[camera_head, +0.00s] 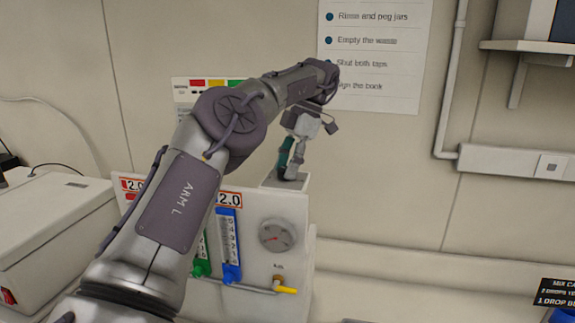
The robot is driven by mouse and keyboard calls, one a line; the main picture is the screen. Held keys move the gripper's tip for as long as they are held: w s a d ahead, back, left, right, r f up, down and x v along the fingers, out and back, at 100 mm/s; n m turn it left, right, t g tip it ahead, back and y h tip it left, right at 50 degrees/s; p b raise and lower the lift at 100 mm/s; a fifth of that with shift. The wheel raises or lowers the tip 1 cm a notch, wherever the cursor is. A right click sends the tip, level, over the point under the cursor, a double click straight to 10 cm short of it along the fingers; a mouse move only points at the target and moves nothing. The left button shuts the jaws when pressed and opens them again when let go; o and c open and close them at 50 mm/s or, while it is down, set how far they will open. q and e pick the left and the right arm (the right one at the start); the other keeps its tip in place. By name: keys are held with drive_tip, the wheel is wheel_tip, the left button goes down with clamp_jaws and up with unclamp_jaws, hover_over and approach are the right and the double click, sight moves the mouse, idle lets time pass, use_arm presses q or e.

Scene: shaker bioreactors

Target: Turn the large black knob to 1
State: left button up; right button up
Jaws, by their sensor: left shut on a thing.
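The large black knob does not show; my left arm covers part of the white panel unit (255,270). My left gripper (291,160) points down at the grey top plate (287,184) at the unit's right end. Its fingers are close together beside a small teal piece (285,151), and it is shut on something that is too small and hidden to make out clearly. The unit's front has a round gauge (277,236), a blue flow tube (229,246) and a green one (200,257). My right gripper is out of view.
A yellow-handled tap (285,289) sticks out low on the unit's front. A white box (52,238) stands at the left. A notice (370,54) hangs on the wall behind. A shelf (528,46) is at upper right. The bench right of the unit looks mostly clear.

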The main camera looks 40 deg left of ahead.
use_arm(q)
drive_tip(key=shift+f, duration=0.25)
drive_tip(key=o, duration=1.1)
drive_tip(key=shift+o, duration=0.2)
drive_tip(key=shift+r, duration=0.1)
